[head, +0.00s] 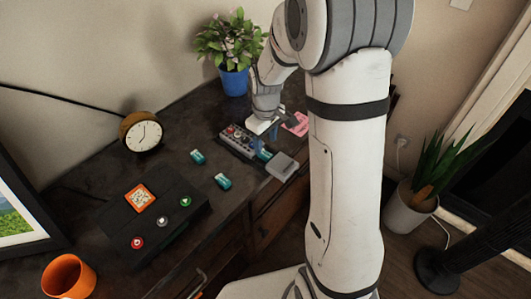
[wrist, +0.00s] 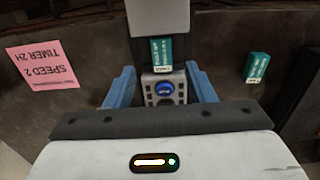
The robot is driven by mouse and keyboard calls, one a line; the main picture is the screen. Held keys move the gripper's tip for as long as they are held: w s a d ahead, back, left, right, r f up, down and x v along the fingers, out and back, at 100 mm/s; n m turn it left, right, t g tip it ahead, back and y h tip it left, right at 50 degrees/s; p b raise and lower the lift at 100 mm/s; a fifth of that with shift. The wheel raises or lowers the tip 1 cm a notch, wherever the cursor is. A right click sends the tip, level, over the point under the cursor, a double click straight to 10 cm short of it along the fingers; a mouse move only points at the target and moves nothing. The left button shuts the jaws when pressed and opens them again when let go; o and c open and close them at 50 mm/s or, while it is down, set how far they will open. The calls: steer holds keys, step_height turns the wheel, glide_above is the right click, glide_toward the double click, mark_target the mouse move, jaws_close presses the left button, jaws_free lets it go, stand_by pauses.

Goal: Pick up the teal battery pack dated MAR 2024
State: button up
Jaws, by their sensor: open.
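The dates are too small to read. In the wrist view one teal pack (wrist: 161,50) lies just beyond and between my fingertips, against the box. Another teal pack (wrist: 257,67) lies apart to the right. My gripper (wrist: 161,69) is open, its blue fingers spread with nothing held. It also shows above the box in the head view (head: 263,135).
The grey control box (head: 236,142) with knobs and a blue button (wrist: 164,88) lies under my gripper. A light grey block (head: 282,167), a pink note (wrist: 43,65), a blue-potted plant (head: 234,80) and a clock (head: 141,132) are around. A black panel (head: 175,230) lies left.

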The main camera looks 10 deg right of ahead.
mark_target(265, 153)
step_height(265, 153, down, 4)
steer(key=shift+a+f, duration=0.1)
steer(key=shift+f, duration=0.1)
steer(key=c, duration=1.1)
